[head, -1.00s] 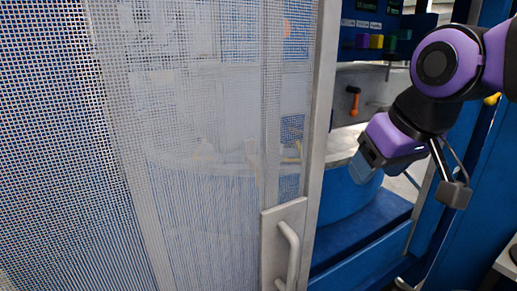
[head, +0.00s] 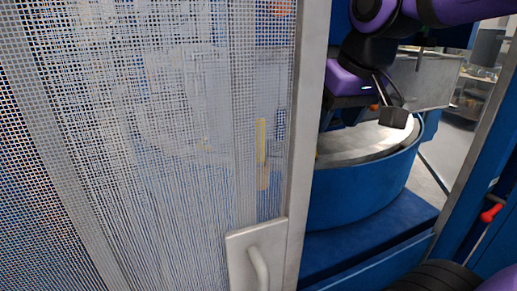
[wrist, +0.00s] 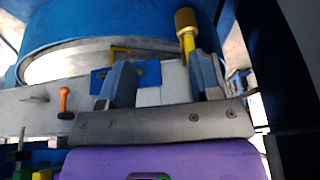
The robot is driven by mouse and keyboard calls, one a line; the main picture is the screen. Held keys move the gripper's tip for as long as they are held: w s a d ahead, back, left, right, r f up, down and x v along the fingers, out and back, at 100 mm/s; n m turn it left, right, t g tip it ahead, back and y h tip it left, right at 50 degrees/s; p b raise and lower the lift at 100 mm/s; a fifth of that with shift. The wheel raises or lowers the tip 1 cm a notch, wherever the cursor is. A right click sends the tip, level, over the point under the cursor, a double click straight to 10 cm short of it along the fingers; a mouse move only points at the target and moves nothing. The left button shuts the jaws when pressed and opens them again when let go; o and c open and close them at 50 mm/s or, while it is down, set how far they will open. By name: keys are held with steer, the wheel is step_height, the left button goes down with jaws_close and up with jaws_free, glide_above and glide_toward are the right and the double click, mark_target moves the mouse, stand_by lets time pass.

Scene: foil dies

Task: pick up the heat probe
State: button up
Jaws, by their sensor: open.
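What looks like the heat probe (wrist: 187,38), a yellow rod with a brown cylindrical end, shows in the wrist view near the tip of the right finger. Its other end is hidden near that finger. In the head view a yellow rod with a tan end (head: 262,145), likely the same probe, shows blurred through the mesh door. My gripper (wrist: 162,76) is open, with nothing seen held between its fingers.
The mesh door (head: 150,150) with its metal handle (head: 258,268) covers the left of the head view. A blue drum (head: 365,190) with a grey top stands right of the door frame (head: 306,120). An orange-handled part (wrist: 64,101) shows at left in the wrist view.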

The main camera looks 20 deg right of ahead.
steer(key=w+a+g, duration=0.1)
steer(key=w+a, duration=0.1)
steer(key=w, duration=0.4)
steer(key=w+a+g, duration=0.1)
steer(key=w+a, duration=0.1)
steer(key=w, duration=0.4)
steer(key=w+a+r+g, duration=0.1)
steer(key=w+a, duration=0.1)
steer(key=w, duration=0.4)
steer(key=shift+w+a+r, duration=0.1)
steer(key=shift+w, duration=0.2)
steer(key=f, duration=0.3)
steer(key=w+f, duration=0.1)
steer(key=f, duration=0.6)
steer(key=shift+w+f, duration=0.15)
steer(key=shift+f, duration=0.05)
jaws_close()
